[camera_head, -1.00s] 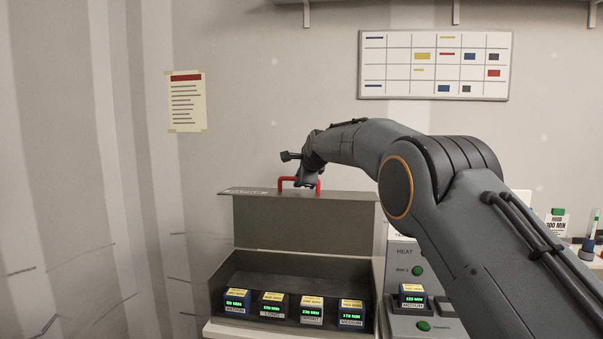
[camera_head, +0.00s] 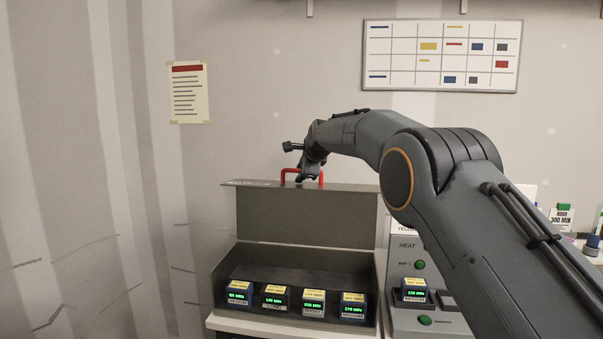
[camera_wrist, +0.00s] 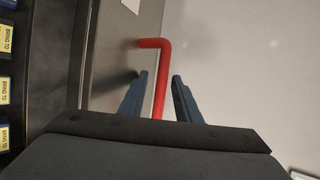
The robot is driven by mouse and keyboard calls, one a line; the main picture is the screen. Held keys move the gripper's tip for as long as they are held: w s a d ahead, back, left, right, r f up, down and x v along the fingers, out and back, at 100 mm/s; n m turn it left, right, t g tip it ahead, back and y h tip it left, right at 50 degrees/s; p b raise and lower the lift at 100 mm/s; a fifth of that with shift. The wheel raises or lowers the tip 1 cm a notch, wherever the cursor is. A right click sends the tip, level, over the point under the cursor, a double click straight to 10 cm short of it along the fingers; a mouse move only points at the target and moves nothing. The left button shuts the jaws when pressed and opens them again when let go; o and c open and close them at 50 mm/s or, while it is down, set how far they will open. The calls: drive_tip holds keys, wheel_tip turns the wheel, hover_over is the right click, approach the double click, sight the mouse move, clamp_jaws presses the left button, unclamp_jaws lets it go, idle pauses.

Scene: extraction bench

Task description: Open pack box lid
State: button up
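The pack box (camera_head: 228,285) stands open on the bench, a grey case. Its lid (camera_head: 300,215) is raised about upright at the back, with a red handle (camera_head: 284,177) on its top edge. My gripper (camera_head: 308,179) is at this handle. In the wrist view the red handle (camera_wrist: 158,85) runs between the two dark fingers of my gripper (camera_wrist: 160,77). The fingers stand apart, with a visible gap beside the bar, so it is around the handle rather than clamped. The lid (camera_wrist: 120,40) lies to the left there.
Several labelled blocks with green displays (camera_head: 275,297) sit in a row inside the box. A heat unit (camera_head: 408,320) with green buttons and another block stands close to the right of the box. My arm spans the right side.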

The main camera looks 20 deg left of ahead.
drive_tip(key=shift+d, duration=0.15)
drive_tip(key=shift+d+r, duration=0.15)
drive_tip(key=shift+r, duration=0.05)
drive_tip(key=shift+b+v, duration=1.75)
drive_tip(key=shift+v, duration=1.85)
drive_tip(key=shift+s+f, duration=0.1)
drive_tip(key=shift+s, duration=0.05)
